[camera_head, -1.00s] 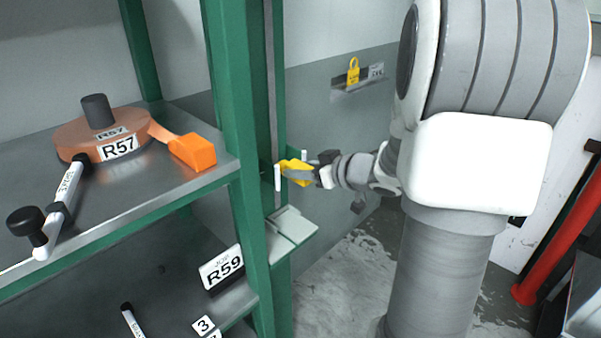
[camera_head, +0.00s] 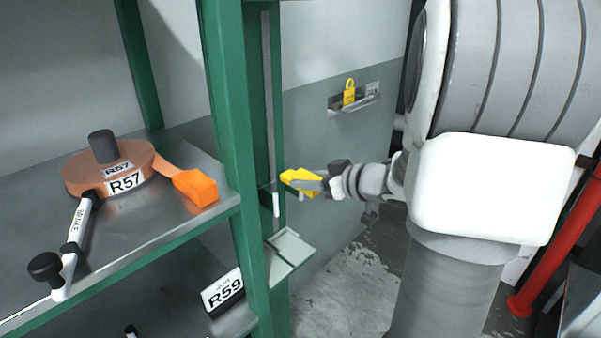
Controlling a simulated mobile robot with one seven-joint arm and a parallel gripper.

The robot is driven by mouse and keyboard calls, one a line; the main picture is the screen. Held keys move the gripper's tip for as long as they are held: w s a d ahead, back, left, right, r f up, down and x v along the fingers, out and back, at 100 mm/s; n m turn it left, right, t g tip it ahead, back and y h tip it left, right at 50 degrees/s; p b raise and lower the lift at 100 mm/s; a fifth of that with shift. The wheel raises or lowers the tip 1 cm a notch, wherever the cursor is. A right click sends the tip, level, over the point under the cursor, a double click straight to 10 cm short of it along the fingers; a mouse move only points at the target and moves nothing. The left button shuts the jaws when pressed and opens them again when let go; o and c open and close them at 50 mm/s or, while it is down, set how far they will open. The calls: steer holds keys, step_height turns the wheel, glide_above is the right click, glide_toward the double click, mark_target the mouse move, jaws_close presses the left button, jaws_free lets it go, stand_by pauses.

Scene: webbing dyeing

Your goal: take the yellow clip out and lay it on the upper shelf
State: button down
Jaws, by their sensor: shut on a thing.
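The yellow clip (camera_head: 296,180) is held in the tips of my gripper (camera_head: 308,183), to the right of the green shelf post. My gripper is shut on it, and its fingers partly cover it. The clip is just above two short white pegs (camera_head: 276,204) on a dark bracket at the post; whether it still touches them is hard to tell. The upper shelf (camera_head: 150,218) is a grey metal plate with a green edge, at the left.
On the upper shelf are a copper-coloured roll labelled R57 (camera_head: 88,180), an orange block (camera_head: 196,188) and a black-knobbed brake lever (camera_head: 78,225). The green post (camera_head: 236,150) stands between gripper and shelf. A yellow padlock (camera_head: 349,95) is on the wall.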

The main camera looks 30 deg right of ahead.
steer(key=shift+s+d+p, duration=0.45)
steer(key=shift+s, duration=0.85)
steer(key=shift+s+d+p, duration=0.45)
steer(key=shift+s+p, duration=0.05)
steer(key=shift+s, duration=0.75)
steer(key=shift+s+d+p, duration=0.45)
steer(key=shift+s, duration=0.85)
